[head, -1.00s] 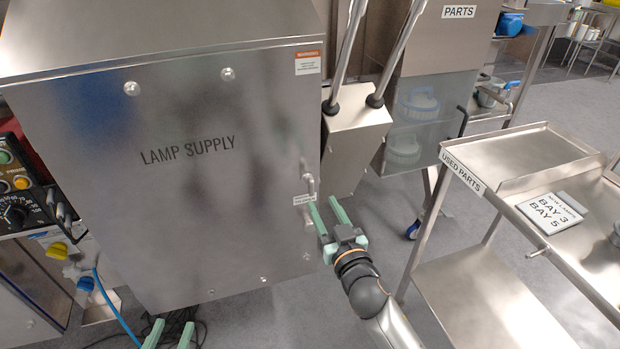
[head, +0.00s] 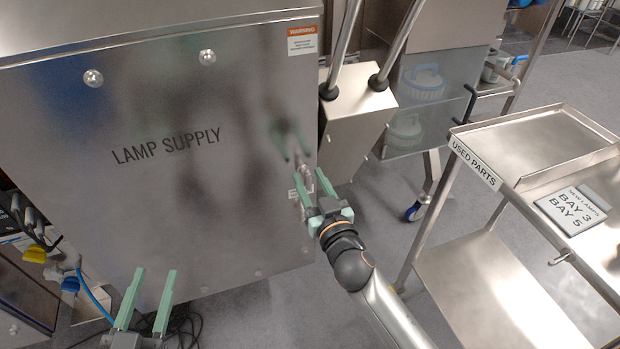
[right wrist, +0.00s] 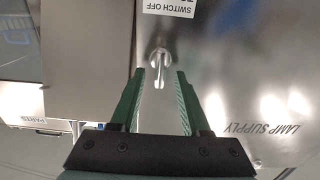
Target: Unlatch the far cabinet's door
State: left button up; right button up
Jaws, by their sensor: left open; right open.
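The steel LAMP SUPPLY cabinet (head: 220,225) fills the left of the head view with its door closed. My left gripper (head: 153,275) is open and empty, low in front of the cabinet.
A steel box (head: 350,125) with two upright tubes stands right of the cabinet. A USED PARTS cart (head: 480,165) with a sign (head: 572,208) is at the right. Cables and a blue hose (head: 95,298) are at lower left. Floor between cabinet and cart is partly clear.

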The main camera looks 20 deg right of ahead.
grip_shut()
pick_arm(q)
jog(key=shift+s+f, duration=0.15)
jog(key=shift+f, duration=0.35)
